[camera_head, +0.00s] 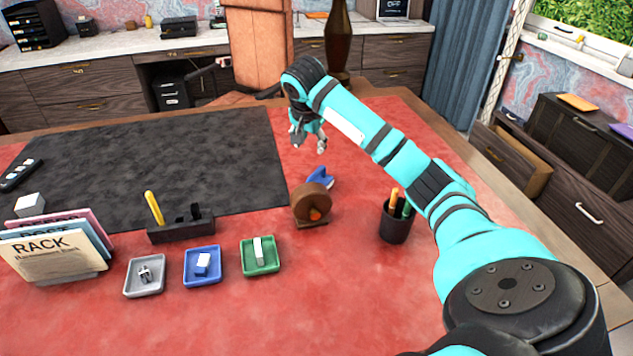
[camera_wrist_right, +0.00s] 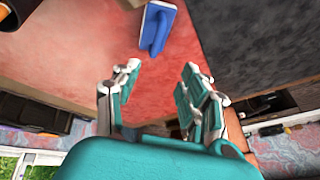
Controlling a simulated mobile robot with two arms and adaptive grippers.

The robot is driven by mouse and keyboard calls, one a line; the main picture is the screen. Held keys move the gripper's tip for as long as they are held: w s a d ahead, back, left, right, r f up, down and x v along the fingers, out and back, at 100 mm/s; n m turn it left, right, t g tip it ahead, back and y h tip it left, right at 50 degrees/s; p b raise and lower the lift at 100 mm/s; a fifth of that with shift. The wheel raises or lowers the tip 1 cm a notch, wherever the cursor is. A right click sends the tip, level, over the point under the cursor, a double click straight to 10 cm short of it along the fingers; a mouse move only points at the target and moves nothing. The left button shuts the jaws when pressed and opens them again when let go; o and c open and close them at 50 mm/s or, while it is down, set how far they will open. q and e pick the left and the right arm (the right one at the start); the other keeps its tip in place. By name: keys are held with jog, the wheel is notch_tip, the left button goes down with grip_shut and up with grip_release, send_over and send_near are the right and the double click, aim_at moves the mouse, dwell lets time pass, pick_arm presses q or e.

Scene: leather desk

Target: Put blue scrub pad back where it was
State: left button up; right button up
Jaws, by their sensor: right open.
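The blue scrub pad (camera_head: 320,178) lies on the red desk top (camera_head: 350,250), just behind a round brown holder, which hides part of it in the head view. In the right wrist view the pad (camera_wrist_right: 157,27) shows blue with a pale face, at the top of the picture beyond the fingertips. My right gripper (camera_head: 309,145) is above the desk, farther back than the pad and apart from it. Its fingers (camera_wrist_right: 160,72) are open with nothing between them. My left gripper is not in view.
The brown round holder (camera_head: 312,204) stands in front of the pad. A dark pen cup (camera_head: 396,226) is to its right. Small grey (camera_head: 144,290), blue (camera_head: 202,280) and green (camera_head: 260,267) trays hold small items. A dark mat (camera_head: 190,150) lies left, mostly clear.

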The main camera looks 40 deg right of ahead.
send_near(316, 172)
jog(key=f, duration=0.3)
jog(key=w+d+f, duration=0.1)
jog(key=d+f, duration=0.1)
jog(key=shift+w+f+p, duration=0.1)
jog(key=shift+w+p, duration=0.25)
jog(key=shift+p, duration=0.05)
jog(key=shift+d+f, duration=0.1)
jog(key=shift+f, duration=0.2)
jog(key=x, duration=0.3)
jog(key=shift+w+f, duration=0.1)
jog(key=shift+f, duration=0.3)
jog(key=shift+w+f, duration=0.15)
jog(key=shift+f, duration=0.25)
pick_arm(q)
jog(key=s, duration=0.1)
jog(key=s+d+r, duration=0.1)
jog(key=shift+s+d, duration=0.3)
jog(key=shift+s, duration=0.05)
pick_arm(e)
grip_shut()
jog(key=shift+r, duration=0.1)
